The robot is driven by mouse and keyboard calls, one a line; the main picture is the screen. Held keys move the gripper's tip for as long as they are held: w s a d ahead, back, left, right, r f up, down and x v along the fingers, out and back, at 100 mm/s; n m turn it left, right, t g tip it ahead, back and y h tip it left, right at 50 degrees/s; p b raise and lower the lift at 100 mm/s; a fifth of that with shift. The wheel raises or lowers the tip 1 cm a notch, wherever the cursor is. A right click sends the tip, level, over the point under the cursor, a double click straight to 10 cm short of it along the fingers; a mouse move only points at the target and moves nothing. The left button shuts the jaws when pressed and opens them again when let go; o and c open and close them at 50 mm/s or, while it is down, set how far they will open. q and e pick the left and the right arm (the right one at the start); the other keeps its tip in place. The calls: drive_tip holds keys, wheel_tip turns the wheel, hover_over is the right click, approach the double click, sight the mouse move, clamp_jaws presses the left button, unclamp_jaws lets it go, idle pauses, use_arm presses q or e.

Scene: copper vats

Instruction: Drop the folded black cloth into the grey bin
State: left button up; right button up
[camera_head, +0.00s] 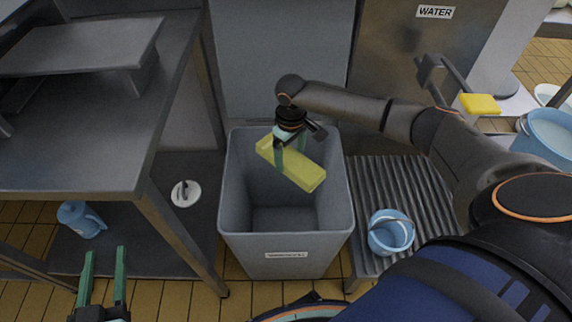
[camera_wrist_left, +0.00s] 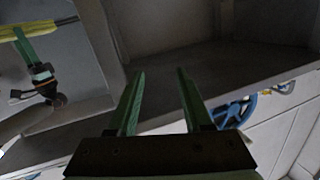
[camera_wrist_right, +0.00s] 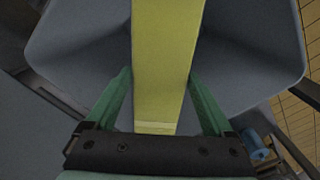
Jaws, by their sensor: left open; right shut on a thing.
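My right gripper (camera_head: 290,155) is shut on a long yellow block (camera_head: 307,176), which may be a folded cloth. It holds the block slanted over the open mouth of the grey bin (camera_head: 284,243). In the right wrist view the yellow block (camera_wrist_right: 164,60) lies between the two green fingers, with the bin's inside (camera_wrist_right: 235,60) around it. The visible bin floor looks empty. My left gripper (camera_head: 104,262) is open and empty, low at the left. I see no folded black cloth in any view.
A metal table (camera_head: 80,140) with a lower shelf stands left of the bin. A light blue jug (camera_head: 80,219) is on the shelf's left. A blue bucket (camera_head: 391,232) stands on the ribbed stand (camera_head: 365,180) at right. A yellow sponge-like thing (camera_head: 480,104) lies further right.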

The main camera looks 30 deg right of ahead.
drive_tip(key=shift+f+b, duration=0.6)
drive_tip(key=shift+b, duration=0.15)
drive_tip(key=shift+f+b, duration=0.55)
drive_tip(key=shift+b, duration=0.3)
use_arm(q)
drive_tip(key=s+r+m+t+h, duration=0.2)
drive_tip(key=r+m+t+h, duration=0.1)
drive_tip(key=r, duration=0.6)
drive_tip(key=s+d+r+m+t+h, duration=0.1)
drive_tip(key=s+r+m+t+h, duration=0.1)
drive_tip(key=r, duration=0.7)
drive_tip(key=shift+s+d+r+m+t+h, duration=0.3)
drive_tip(key=shift+m+t+h, duration=0.25)
drive_tip(key=shift+h, duration=0.85)
drive_tip(key=shift+f, duration=0.1)
use_arm(e)
drive_tip(key=o, duration=1.3)
